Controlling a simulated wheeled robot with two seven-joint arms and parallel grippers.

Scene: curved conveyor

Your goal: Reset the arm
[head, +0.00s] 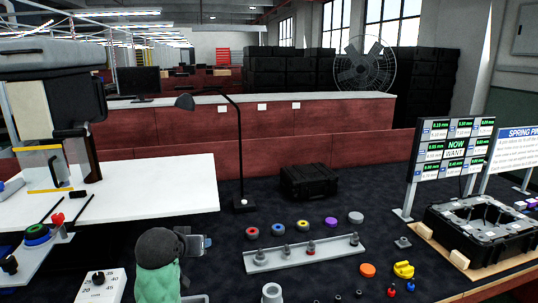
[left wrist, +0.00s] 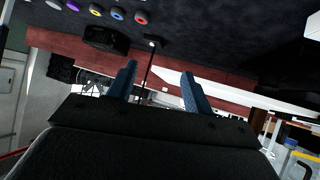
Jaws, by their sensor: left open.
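My left arm, with its green link, comes up from the bottom of the head view. My left gripper (head: 205,243) is raised over the dark table, in front of the white table's right side. In the left wrist view its two blue fingers (left wrist: 158,82) stand apart with nothing between them, so it is open and empty. That view looks tilted across the room. My right gripper is in neither view.
A grey rail with pegs (head: 303,254) lies right of my left gripper, with several coloured rings behind it. A black lamp (head: 240,150) and a black case (head: 308,182) stand farther back. A scale box (head: 102,285) is at the lower left. An open black case (head: 480,232) sits at right.

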